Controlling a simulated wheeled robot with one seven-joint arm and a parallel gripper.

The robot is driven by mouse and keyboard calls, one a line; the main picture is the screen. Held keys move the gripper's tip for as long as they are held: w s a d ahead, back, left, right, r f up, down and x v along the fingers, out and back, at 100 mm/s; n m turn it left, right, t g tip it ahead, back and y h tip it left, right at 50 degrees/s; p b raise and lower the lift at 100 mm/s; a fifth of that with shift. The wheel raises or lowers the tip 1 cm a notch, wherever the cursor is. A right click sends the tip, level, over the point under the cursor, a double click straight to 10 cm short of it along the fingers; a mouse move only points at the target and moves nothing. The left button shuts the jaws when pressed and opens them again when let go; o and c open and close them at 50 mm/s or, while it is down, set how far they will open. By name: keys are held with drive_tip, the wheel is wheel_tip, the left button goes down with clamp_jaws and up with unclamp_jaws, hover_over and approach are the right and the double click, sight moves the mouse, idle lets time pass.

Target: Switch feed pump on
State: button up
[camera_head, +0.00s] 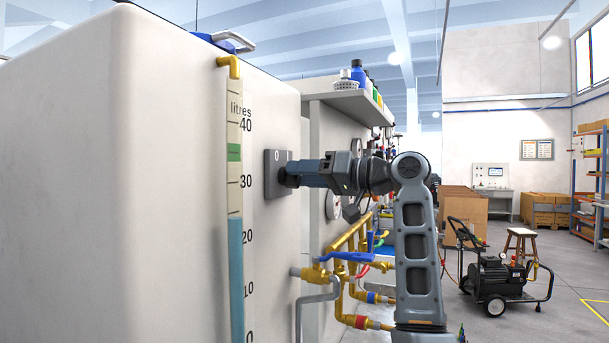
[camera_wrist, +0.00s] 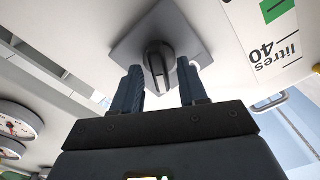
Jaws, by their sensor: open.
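A grey square switch plate (camera_head: 272,160) marked 0 is on the side of the white tank (camera_head: 180,130). In the wrist view the plate (camera_wrist: 135,45) carries a dark rotary knob (camera_wrist: 157,58). The knob's grip lies roughly lengthwise between my fingers. My gripper (camera_head: 289,178) reaches the plate from the right. In the wrist view my gripper (camera_wrist: 161,72) is open, one finger on each side of the knob, with gaps visible. Whether the fingertips touch the plate I cannot tell. The gripper hides most of the knob in the head view.
A litre gauge (camera_head: 234,200) stands left of the plate. Brass pipes (camera_head: 345,245) with a blue valve handle (camera_head: 347,257) lie below my arm. A shelf with bottles (camera_head: 345,98) is above. Dials (camera_wrist: 15,125) show at the wrist view's left. A compressor (camera_head: 492,275) stands on the floor.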

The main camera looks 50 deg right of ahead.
drive_tip(key=b+v, duration=0.2)
drive_tip(key=v, duration=0.6)
